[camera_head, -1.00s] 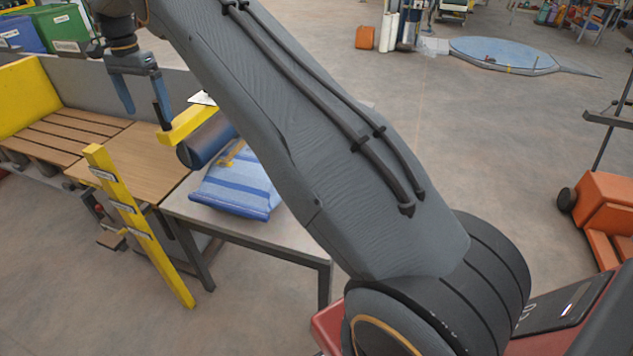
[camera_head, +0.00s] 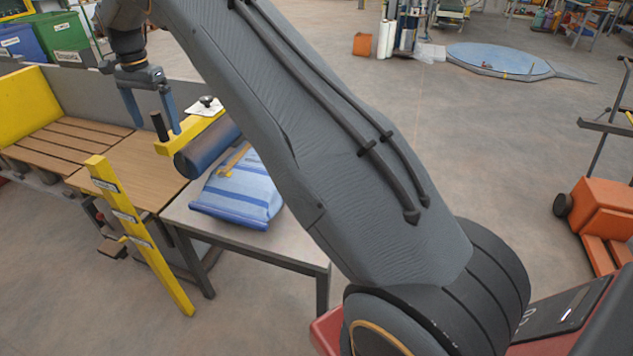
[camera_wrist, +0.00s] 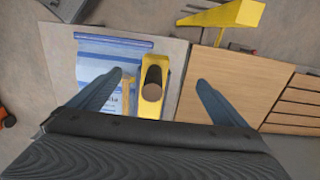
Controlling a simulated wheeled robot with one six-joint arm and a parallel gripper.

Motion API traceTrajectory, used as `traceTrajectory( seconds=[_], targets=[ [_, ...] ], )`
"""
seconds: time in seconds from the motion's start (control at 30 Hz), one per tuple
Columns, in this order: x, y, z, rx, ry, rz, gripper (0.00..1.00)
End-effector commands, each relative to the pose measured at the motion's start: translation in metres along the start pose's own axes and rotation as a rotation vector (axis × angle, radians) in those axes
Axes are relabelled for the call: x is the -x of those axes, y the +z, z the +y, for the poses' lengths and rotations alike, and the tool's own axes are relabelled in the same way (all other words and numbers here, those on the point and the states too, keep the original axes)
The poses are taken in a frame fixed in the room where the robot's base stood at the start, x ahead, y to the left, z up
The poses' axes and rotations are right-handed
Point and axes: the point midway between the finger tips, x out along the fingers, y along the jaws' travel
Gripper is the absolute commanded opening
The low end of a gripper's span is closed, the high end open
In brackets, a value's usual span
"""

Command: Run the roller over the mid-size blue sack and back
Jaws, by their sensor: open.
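The blue striped sack (camera_head: 238,192) lies flat on the grey table (camera_head: 285,240); it also shows in the wrist view (camera_wrist: 90,60). The roller (camera_head: 205,152) is a dark blue cylinder on a yellow bracket with an upright black handle (camera_head: 158,126). It stands at the sack's far left side in the head view, partly hidden by my arm. My gripper (camera_head: 154,122) is open and empty above the bracket. In the wrist view the handle (camera_wrist: 153,84) appears between the two spread fingers, closer to the left one. I cannot tell whether the fingertips reach below the handle's top.
A wooden bench (camera_head: 130,170) adjoins the table, with a slatted part (camera_head: 60,140) farther left. A white plate with a black knob (camera_head: 206,106) sits behind the roller.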

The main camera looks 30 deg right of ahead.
Motion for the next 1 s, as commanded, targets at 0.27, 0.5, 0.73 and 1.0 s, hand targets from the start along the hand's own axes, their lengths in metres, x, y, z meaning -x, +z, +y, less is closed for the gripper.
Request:
traceTrajectory(
  seconds=[0.27, 0.5, 0.73, 1.0],
  targets=[
    [0.002, 0.001, 0.034, -0.001, 0.002, -0.001, 0.97],
    [0.002, 0.000, 0.063, -0.001, 0.002, -0.001, 0.97],
    [0.001, 0.000, 0.090, -0.001, 0.003, -0.002, 0.97],
    [0.001, 0.000, 0.121, -0.002, 0.003, -0.001, 0.97]
  ],
)
